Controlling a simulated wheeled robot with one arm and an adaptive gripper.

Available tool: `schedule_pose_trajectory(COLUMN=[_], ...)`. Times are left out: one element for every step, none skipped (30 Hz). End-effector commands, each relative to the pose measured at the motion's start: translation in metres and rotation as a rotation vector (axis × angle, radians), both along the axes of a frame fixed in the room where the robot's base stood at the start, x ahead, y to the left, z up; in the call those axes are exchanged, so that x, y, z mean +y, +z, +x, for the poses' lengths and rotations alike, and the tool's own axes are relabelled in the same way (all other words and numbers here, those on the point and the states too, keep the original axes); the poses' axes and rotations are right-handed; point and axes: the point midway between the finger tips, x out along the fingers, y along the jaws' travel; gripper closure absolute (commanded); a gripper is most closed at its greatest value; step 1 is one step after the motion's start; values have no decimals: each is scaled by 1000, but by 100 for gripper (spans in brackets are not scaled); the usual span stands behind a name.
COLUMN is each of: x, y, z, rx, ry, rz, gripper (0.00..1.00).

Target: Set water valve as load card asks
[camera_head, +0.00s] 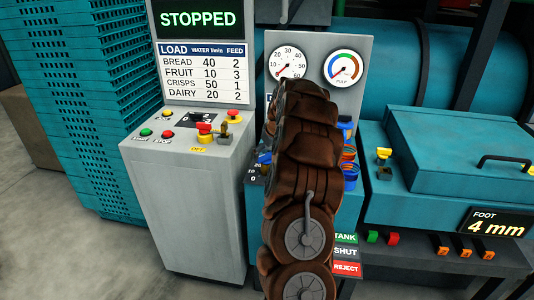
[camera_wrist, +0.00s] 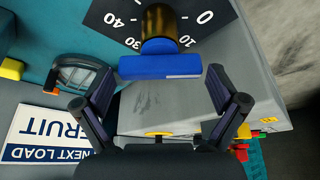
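The water valve shows in the wrist view as a blue bar handle (camera_wrist: 160,67) on a brass stem (camera_wrist: 159,22), in front of a dark dial (camera_wrist: 195,40) marked 0, 10, 30 and 40. My gripper (camera_wrist: 162,85) is open and empty, its two fingers apart on either side of the handle's line; contact cannot be told. A tilted white load card (camera_wrist: 50,132) reads NEXT LOAD and FRUIT. In the head view a load table (camera_head: 203,74) lists FRUIT with water 10, feed 3. My brown-covered arm hides the valve and gripper there.
A screen (camera_head: 198,18) reads STOPPED above a grey console (camera_head: 185,215) with buttons. Two round gauges, one numbered (camera_head: 290,62) and one coloured (camera_head: 343,68), stand behind my arm. A teal machine (camera_head: 450,165) is at right, stacked teal crates (camera_head: 85,100) at left.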

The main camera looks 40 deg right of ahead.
Motion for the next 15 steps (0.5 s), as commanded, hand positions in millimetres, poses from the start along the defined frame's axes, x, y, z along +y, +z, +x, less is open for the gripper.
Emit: schedule_pose_trajectory(x=[0,0,0,0,0,0,0,0,0,0,3,2,2,1,1], y=[0,0,0,0,0,0,0,0,0,0,1,0,0,0,0], z=[0,0,0,0,0,0,0,0,0,0,-1,0,0,0,0], rx=[0,0,0,0,0,0,0,0,0,0,0,0,0,0,0], ry=[0,0,0,0,0,0,0,0,0,0,0,0,-1,-3,-7], rz=[0,0,0,0,0,0,0,0,0,0,0,0,0,0,1], gripper=[14,17,21,24,27,31,34,38,42,45,46,46,46,46,46])
